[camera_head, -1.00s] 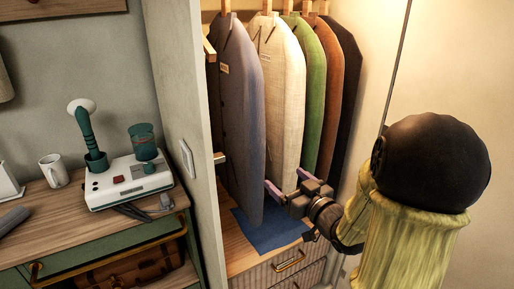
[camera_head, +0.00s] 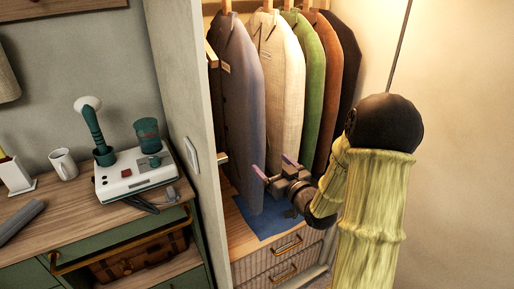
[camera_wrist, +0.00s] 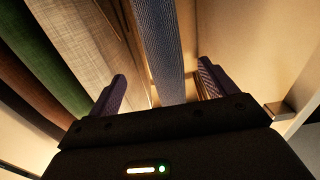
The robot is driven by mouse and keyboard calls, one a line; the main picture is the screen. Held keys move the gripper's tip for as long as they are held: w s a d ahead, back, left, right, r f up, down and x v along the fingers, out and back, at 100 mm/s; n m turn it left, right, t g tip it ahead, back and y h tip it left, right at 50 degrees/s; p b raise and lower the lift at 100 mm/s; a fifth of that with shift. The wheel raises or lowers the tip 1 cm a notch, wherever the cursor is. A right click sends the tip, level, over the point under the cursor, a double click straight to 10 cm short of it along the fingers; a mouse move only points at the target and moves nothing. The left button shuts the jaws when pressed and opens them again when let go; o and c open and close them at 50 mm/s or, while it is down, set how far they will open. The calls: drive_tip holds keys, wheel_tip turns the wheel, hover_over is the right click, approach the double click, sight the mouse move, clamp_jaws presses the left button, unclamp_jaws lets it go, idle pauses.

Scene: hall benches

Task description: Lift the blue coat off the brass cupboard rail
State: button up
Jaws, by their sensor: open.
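The blue coat (camera_head: 238,110) hangs at the left end of the row in the cupboard, its lower edge just above the cupboard floor. My gripper (camera_head: 275,167) is beside its lower right edge, fingers apart. In the wrist view, the blue coat (camera_wrist: 158,45) appears edge-on beyond and between the two open fingers of my gripper (camera_wrist: 162,82). I see no grip on it. Wooden hangers rise out of the top of the head view, and the brass rail is not clearly visible.
A cream coat (camera_head: 279,85) hangs close to the right, then green (camera_head: 308,90), brown and black coats. A blue mat (camera_head: 268,222) lies on the cupboard floor. The cupboard's side wall (camera_head: 183,110) stands left, beside a counter with a white appliance (camera_head: 135,175).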

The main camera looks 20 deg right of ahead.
sight(262, 153)
drive_tip(key=p+x, duration=0.1)
drive_tip(key=x, duration=0.8)
drive_tip(key=shift+w, duration=0.15)
drive_tip(key=c, duration=1.3)
drive_tip(key=shift+r, duration=0.25)
drive_tip(key=shift+c, duration=0.8)
drive_tip(key=o, duration=1.5)
drive_tip(key=shift+c, duration=0.2)
